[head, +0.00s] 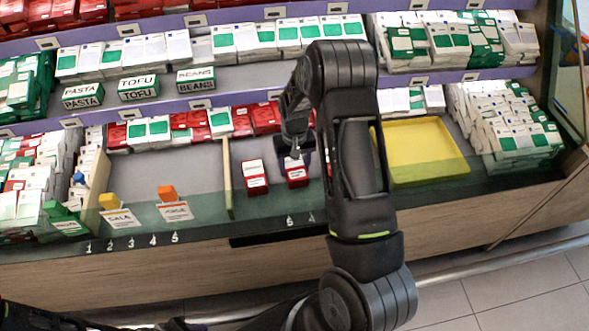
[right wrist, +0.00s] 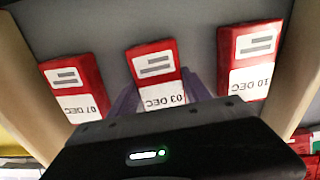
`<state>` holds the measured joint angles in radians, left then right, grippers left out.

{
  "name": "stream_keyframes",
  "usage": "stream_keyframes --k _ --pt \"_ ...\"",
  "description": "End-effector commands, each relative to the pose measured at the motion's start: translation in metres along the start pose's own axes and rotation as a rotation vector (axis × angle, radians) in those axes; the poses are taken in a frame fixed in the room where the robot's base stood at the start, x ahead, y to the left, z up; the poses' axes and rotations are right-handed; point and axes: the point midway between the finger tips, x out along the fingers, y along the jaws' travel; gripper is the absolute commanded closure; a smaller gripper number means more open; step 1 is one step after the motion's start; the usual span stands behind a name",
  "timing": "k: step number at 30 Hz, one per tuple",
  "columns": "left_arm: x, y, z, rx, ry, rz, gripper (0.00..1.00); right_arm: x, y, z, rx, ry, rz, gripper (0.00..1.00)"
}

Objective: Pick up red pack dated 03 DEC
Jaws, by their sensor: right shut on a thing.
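The red and white pack dated 03 DEC (right wrist: 155,75) is in the middle of a row of three in the right wrist view, its label upside down there. In the head view this pack (head: 297,174) sits at the front of the lower shelf. My right gripper (head: 296,155) reaches down to it, and in the right wrist view its fingers (right wrist: 160,92) are shut on the pack's two sides. The pack looks still at shelf level. My left gripper does not show.
Packs dated 07 DEC (right wrist: 75,85) and 10 DEC (right wrist: 250,58) stand close on either side. The 10 DEC pack (head: 255,178) is left in the head view. A wooden divider (head: 226,178) and a yellow tray (head: 425,150) flank this section.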

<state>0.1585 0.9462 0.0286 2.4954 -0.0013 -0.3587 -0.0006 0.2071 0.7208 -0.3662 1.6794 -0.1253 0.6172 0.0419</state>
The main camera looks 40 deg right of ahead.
Motion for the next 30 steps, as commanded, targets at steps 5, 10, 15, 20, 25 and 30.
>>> stream_keyframes --k 5,10,15,20,25,30 --pt "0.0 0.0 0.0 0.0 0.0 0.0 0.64 0.0 0.0 0.0 0.0 0.0 0.0 0.79" --pt "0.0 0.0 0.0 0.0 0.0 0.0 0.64 0.0 0.0 0.0 0.0 0.0 0.0 0.92" --pt "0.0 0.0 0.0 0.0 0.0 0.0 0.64 0.0 0.0 0.0 0.0 0.001 0.0 0.92" --pt "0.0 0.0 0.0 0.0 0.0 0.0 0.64 -0.006 0.0 -0.001 0.0 0.003 0.0 0.92" --pt "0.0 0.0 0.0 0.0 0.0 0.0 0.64 -0.029 -0.001 -0.001 0.0 0.005 -0.002 0.92" --pt "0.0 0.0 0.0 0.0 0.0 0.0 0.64 -0.063 -0.001 -0.002 -0.001 0.006 -0.001 0.92"
